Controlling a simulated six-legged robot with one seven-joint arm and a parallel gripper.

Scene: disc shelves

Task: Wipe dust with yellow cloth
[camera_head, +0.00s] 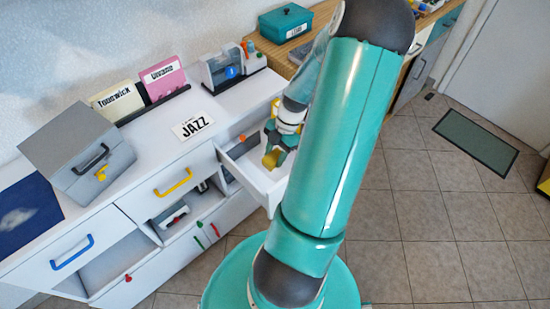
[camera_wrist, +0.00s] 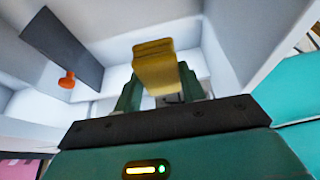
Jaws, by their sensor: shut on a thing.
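My gripper (camera_head: 275,148) is over the open white drawer (camera_head: 236,151) in the head view. It is shut on a yellow cloth (camera_head: 270,159). In the wrist view, the folded yellow cloth (camera_wrist: 154,67) stands between my gripper's two green fingers (camera_wrist: 160,92), with white drawer walls around it. I cannot tell whether the cloth touches the drawer floor. A pale grey smudge that looks like dust (camera_head: 16,218) lies on a dark blue panel (camera_head: 42,203) at the far left of the white cabinet top.
A grey box (camera_head: 70,146) with a yellow latch stands beside the blue panel. Record sleeves (camera_head: 118,102), a JAZZ card (camera_head: 192,126) and a clear-sided device (camera_head: 226,70) are on the cabinet top. A grey plate with an orange knob (camera_wrist: 67,80) is inside the drawer.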

